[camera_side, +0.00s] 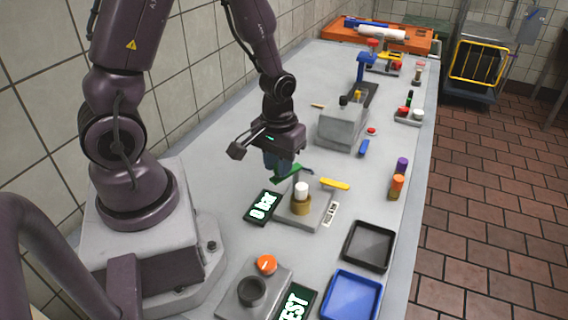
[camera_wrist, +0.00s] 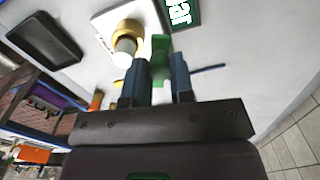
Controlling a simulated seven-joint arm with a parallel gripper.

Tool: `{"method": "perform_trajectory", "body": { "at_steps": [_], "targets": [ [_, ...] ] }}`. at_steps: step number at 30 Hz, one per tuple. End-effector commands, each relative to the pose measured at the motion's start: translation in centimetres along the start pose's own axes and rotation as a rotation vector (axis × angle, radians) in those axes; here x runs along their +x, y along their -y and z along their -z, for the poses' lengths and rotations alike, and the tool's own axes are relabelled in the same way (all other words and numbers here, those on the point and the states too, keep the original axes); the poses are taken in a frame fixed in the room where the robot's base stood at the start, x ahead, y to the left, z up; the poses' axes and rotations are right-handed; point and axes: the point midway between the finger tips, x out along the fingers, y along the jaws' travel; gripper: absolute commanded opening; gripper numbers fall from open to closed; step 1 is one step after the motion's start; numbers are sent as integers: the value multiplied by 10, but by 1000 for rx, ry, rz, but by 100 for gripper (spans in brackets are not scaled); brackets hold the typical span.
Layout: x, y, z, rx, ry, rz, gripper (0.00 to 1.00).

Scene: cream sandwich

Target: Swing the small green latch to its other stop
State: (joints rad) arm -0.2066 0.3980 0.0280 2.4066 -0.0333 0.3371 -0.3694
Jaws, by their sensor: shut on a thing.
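The green latch (camera_side: 287,174) is at the back edge of the grey plate with the brass post, partly covered by my gripper. In the wrist view the green piece (camera_wrist: 160,46) stands between the two blue fingers. My gripper (camera_side: 279,168) points down and is shut on it, and it also shows in the wrist view (camera_wrist: 160,68). The latch's pivot and its stops are hidden or too small to make out.
A brass post with a white cap (camera_side: 301,190) stands close in front of my gripper. A yellow bar (camera_side: 335,184) lies to its right, a lit display (camera_side: 262,207) to its left. A grey block (camera_side: 342,127) stands behind. Black (camera_side: 347,252) and blue (camera_side: 331,310) trays are at the front.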

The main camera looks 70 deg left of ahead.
Motion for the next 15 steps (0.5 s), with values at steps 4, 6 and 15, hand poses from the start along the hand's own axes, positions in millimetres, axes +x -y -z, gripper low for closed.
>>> {"method": "perform_trajectory", "body": {
  "at_steps": [4,6,15],
  "targets": [
    [-1,7,2,137,0,0,0],
    [-1,10,4,202,0,0,0],
    [-1,21,12,488,0,0,0]
  ]
}}
